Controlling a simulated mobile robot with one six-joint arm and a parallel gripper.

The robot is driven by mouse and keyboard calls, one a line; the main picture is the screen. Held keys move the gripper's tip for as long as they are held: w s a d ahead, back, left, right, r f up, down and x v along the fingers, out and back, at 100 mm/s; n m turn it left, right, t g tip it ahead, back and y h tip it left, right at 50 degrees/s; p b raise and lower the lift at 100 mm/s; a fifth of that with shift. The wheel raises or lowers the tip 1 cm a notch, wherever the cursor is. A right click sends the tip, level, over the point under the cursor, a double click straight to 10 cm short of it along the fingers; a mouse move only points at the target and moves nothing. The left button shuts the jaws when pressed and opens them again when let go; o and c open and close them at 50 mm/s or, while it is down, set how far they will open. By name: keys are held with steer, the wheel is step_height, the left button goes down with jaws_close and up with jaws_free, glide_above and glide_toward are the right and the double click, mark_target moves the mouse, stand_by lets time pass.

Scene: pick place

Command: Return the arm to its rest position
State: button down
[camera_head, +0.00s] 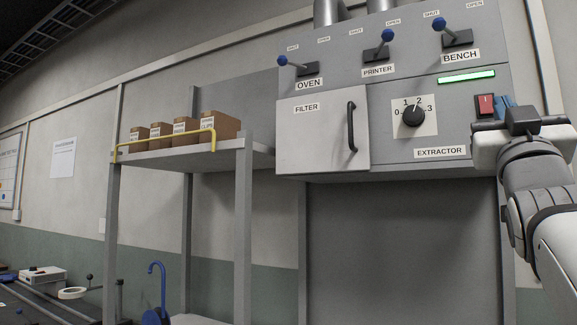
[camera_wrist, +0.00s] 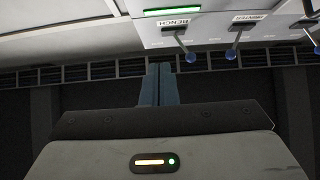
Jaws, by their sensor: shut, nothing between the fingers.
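My gripper (camera_head: 506,106) is at the right side of the grey extractor panel (camera_head: 455,119), beside the red switch (camera_head: 486,105). Its blue fingers are partly hidden behind my wrist in the head view. In the wrist view the two fingers of my gripper (camera_wrist: 159,85) are together and hold nothing. My arm reaches up from the lower right of the head view. Whether the fingertips touch the panel cannot be told.
The panel has blue-tipped levers for oven (camera_head: 298,66), printer (camera_head: 380,49) and bench (camera_head: 454,34), a black knob (camera_head: 413,116) and a filter door (camera_head: 318,134). A shelf (camera_head: 190,158) with several brown boxes stands left. Below the panel is open space.

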steer(key=w+f+g+y+p, duration=0.4)
steer(key=w+f+y, duration=0.1)
steer(key=w+f, duration=0.45)
steer(key=w+a+f+n+g+y+p, duration=0.1)
steer(key=a+f+g+y+p, duration=0.2)
steer(key=f, duration=0.6)
steer(key=w+a+f+n+g+y, duration=0.15)
steer(key=a+f, duration=0.25)
steer(key=f, duration=0.6)
steer(key=s+a+f+n+g+y+p, duration=0.2)
steer(key=s+a+f+g, duration=0.4)
steer(key=f, duration=0.5)
steer(key=s+a+f+n+g+y+p, duration=0.2)
steer(key=s+a+f+g+y+p, duration=0.1)
steer(key=s+a+f+g, duration=0.3)
steer(key=s+a+f, duration=0.2)
steer(key=s+f, duration=0.2)
steer(key=f, duration=0.1)
steer(key=shift+s+f+y, duration=0.2)
steer(key=shift+s+y, duration=0.15)
